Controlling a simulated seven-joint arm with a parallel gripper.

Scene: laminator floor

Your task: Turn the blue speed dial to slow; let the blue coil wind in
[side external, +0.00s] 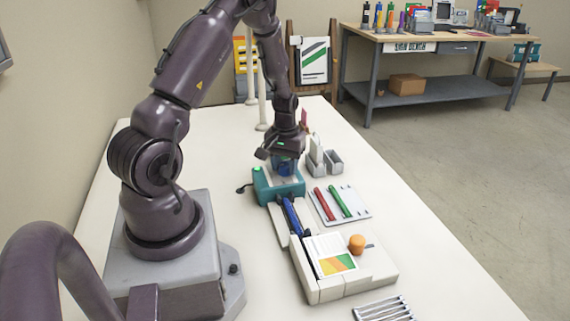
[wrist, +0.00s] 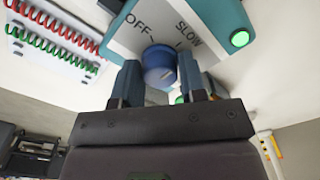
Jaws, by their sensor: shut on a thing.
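The blue speed dial (wrist: 159,63) sits on the grey panel of the teal unit (side external: 282,191), between the OFF and SLOW labels in the wrist view. My gripper (wrist: 160,85) is shut on the dial, with one finger on each side. In the side view my gripper (side external: 284,158) points down onto the dial, which is mostly covered. I cannot tell clearly which label the dial's mark points at. The blue coil (side external: 292,216) lies in the channel in front of the teal unit, along the edge of a sheet (side external: 326,243) on the pale machine bed.
A white rack (side external: 355,205) with a red coil (side external: 325,204) and a green coil (side external: 340,202) lies to the right. Grey holders (side external: 325,160) stand behind it. A green light (wrist: 239,39) glows on the teal unit. An orange knob (side external: 356,243) stands beside the sheet.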

